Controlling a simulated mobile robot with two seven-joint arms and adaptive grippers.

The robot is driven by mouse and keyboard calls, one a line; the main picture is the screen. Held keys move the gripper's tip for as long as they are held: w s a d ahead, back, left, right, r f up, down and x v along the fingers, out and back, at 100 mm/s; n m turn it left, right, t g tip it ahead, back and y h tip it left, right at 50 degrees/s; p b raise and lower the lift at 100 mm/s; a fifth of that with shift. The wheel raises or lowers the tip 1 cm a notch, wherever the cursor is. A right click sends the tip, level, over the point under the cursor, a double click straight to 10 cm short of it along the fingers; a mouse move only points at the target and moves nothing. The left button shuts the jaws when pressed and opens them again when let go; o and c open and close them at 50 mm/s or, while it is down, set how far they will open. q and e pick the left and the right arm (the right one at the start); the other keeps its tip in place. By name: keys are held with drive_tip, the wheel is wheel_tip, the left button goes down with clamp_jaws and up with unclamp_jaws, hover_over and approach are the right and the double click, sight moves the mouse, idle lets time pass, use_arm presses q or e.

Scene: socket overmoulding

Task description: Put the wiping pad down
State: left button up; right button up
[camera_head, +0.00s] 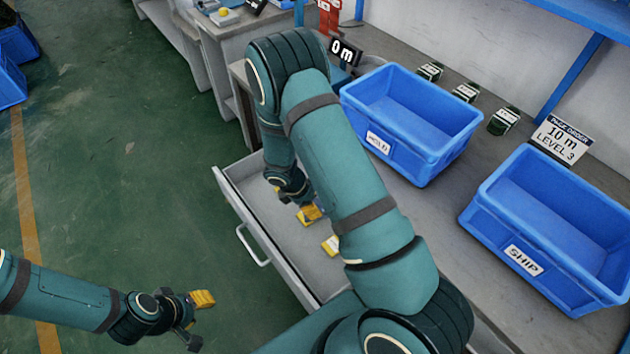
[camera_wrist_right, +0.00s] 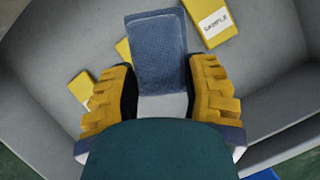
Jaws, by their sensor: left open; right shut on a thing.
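The wiping pad (camera_wrist_right: 158,52) is a blue-grey textured rectangle in the right wrist view. Its near end lies between the yellow fingers of my right gripper (camera_wrist_right: 162,98), which is shut on it. In the head view my right gripper (camera_head: 310,212) is down inside the open drawer (camera_head: 285,236), partly hidden by my own arm; the pad cannot be made out there. In the wrist view the pad is over the drawer's grey floor; whether it touches the floor I cannot tell. My left gripper (camera_head: 200,318) is open and empty above the green floor.
Yellow pieces lie in the drawer around the pad, one marked SAMPLE (camera_wrist_right: 210,20), another at left (camera_wrist_right: 80,87). On the bench stand a blue HOLD bin (camera_head: 425,158) and a blue SHIP bin (camera_head: 545,285). A "0 m" display (camera_head: 345,51) stands behind my arm.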

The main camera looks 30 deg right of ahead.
drive_tip(key=f+n, duration=0.1)
drive_tip(key=d+f+n+t, duration=0.1)
drive_tip(key=n, duration=0.1)
drive_tip(key=s+f+n, duration=0.1)
drive_tip(key=shift+d+f+n+t+b, duration=0.15)
drive_tip(key=shift+f+n+t+b, duration=0.15)
drive_tip(key=shift+b, duration=0.1)
drive_tip(key=shift+d+f, duration=0.1)
drive_tip(key=shift+d, duration=0.05)
drive_tip(key=shift+w+d+n, duration=0.15)
drive_tip(key=shift+w+n, duration=0.15)
drive_tip(key=shift+w, duration=0.1)
drive_tip(key=w+d, duration=0.2)
drive_tip(key=w, duration=0.3)
drive_tip(key=w+d, duration=0.3)
drive_tip(key=w, duration=0.2)
drive_tip(key=w+d, duration=0.2)
drive_tip(key=w, duration=0.3)
drive_tip(key=shift+w+d, duration=0.2)
drive_tip(key=shift+d, duration=0.05)
drive_tip(key=shift+f, duration=1.75)
drive_tip(key=shift+f+b, duration=0.1)
drive_tip(key=shift+b, duration=0.25)
drive_tip(key=o, duration=1.1)
drive_tip(key=shift+c, duration=0.2)
